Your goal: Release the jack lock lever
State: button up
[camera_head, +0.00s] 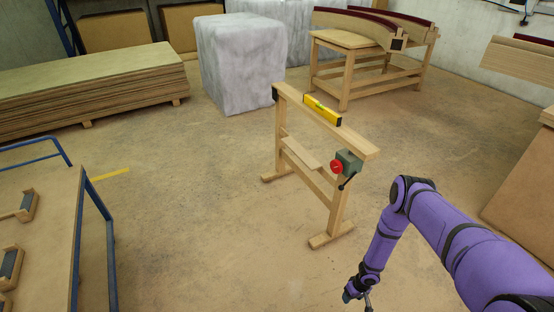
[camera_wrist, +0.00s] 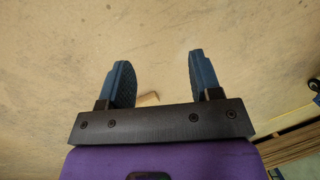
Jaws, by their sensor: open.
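A wooden sawhorse-like stand (camera_head: 330,122) stands in the middle of the floor. On its near right post is a green-grey jack box (camera_head: 349,160) with a red round knob (camera_head: 336,167) on its left face. A dark lever (camera_head: 345,183) sticks out below the box, angled down to the left. My gripper (camera_head: 363,300) hangs low at the bottom of the head view, in front of and below the jack, apart from it. In the wrist view my gripper (camera_wrist: 158,62) is open, with nothing between its two blue fingers. The jack does not show there.
A yellow level (camera_head: 322,110) lies on the stand's top beam. Stacked sheets (camera_head: 90,85), a wrapped block (camera_head: 240,62) and a bench with curved beams (camera_head: 345,40) stand behind. A blue-framed table (camera_head: 50,220) is at left. The floor between is clear.

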jog(key=w+d+r+t+h, duration=0.1)
jog(key=w+d+r+h, duration=0.15)
jog(key=w+r, duration=0.95)
jog(key=w+d+r+t+h, duration=0.1)
jog(key=w+d+r+t, duration=0.15)
jog(key=w+r, duration=0.95)
notch_tip(320, 180, up, 38)
jog(key=d+m+h, duration=0.2)
jog(key=s+a+r+m+t, duration=0.1)
jog(key=s+r, duration=0.8)
jog(key=r, duration=0.4)
jog(key=s+a+r+m+t, duration=0.1)
jog(key=s+a+r, duration=0.1)
jog(key=s+r, duration=0.9)
jog(key=s+a+r+y, duration=0.1)
jog(key=s+r, duration=0.3)
jog(key=s, duration=0.8)
jog(key=s+a+r+y, duration=0.2)
jog(key=s+a+r, duration=0.2)
jog(key=s, duration=0.8)
jog(key=shift+a+r+n+t, duration=0.2)
jog(key=shift+r+n+t, duration=0.05)
jog(key=shift+n+t, duration=0.1)
